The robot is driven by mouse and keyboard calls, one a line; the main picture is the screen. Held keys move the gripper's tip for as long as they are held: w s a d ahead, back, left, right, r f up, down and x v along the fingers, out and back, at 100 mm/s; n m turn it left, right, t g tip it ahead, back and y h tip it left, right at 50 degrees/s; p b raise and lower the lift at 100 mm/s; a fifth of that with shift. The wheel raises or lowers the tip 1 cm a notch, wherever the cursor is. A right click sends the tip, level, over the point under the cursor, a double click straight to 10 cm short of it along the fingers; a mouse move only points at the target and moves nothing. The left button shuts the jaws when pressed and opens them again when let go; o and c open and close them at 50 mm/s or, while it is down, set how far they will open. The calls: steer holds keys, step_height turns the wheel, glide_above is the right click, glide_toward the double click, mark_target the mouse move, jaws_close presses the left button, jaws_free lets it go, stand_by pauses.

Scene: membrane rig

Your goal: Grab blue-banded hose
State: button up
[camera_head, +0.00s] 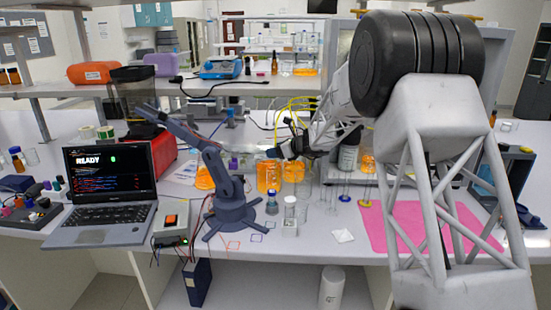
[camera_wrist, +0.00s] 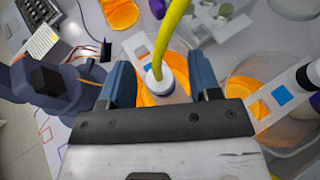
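A yellow hose (camera_wrist: 172,38) runs down into a white fitting (camera_wrist: 158,82) in the wrist view. The fitting has a bluish lower edge; I cannot tell whether this is the blue band. My gripper (camera_wrist: 164,77) is open, with a dark blue finger on each side of the hose and fitting and a gap on both sides. An orange-filled vessel shows below the fitting. In the head view my gripper (camera_head: 286,151) is above the orange-filled beakers, near several yellow hoses (camera_head: 292,106). The hose ends there are too small to tell apart.
Orange-filled beakers (camera_head: 268,178) stand below my gripper. A small blue-grey robot arm (camera_head: 231,205) stands close on the left. A laptop (camera_head: 108,185) is farther left. A pink mat (camera_head: 395,232) lies on the right. Blue-marked white strips (camera_wrist: 275,100) cross a beaker on the right.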

steer(key=c, duration=1)
steer(key=shift+o, duration=0.2)
steer(key=shift+r, duration=0.1)
step_height(320, 180, up, 18)
steer(key=shift+w, duration=0.15)
stand_by(0.6)
